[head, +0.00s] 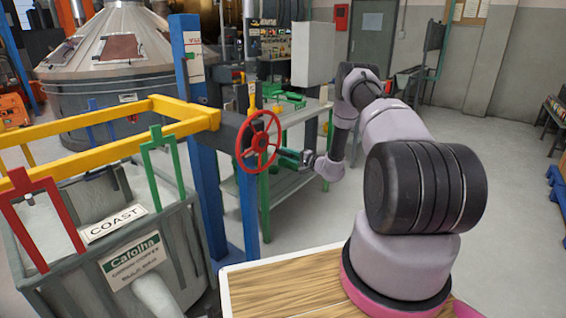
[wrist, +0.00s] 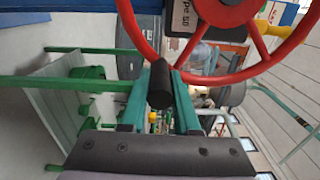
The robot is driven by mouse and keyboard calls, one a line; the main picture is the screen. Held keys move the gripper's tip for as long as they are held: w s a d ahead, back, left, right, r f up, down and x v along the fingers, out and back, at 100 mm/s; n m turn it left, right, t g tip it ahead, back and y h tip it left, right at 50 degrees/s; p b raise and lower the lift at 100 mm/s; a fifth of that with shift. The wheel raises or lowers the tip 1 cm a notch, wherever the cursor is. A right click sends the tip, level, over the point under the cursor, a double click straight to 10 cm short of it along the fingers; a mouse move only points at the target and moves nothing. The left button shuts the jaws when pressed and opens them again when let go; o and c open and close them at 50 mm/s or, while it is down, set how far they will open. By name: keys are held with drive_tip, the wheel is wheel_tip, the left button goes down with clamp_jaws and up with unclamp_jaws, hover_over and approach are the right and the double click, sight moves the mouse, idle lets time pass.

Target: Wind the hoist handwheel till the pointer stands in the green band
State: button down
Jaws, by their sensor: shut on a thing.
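The red handwheel (head: 258,141) stands upright on the side of a blue post. In the wrist view the red rim and spokes of the handwheel (wrist: 282,52) cross the top. My gripper (head: 285,158) is at the wheel's lower right. In the wrist view my gripper's teal fingers (wrist: 160,95) are shut on the black handle knob (wrist: 160,88), one finger on each side. The knob sits close to the rim.
A blue post (head: 205,170) carries the wheel, with a yellow beam (head: 180,108) running left over a grey bin (head: 185,245). Green (head: 165,150) and red (head: 42,220) frames stand at the bin. A green-legged bench (head: 290,125) is behind my gripper.

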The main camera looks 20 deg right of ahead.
wheel_tip(320, 180, up, 7)
drive_tip(key=w+d+n, duration=0.1)
drive_tip(key=n, duration=0.4)
drive_tip(key=shift+w+d+r+n, duration=0.15)
drive_tip(key=shift+w+d+n, duration=0.05)
drive_tip(key=shift+d+n, duration=0.15)
drive_tip(key=c, duration=0.7)
unclamp_jaws()
drive_tip(key=shift+s+a+r, duration=0.1)
drive_tip(key=shift+o, duration=0.2)
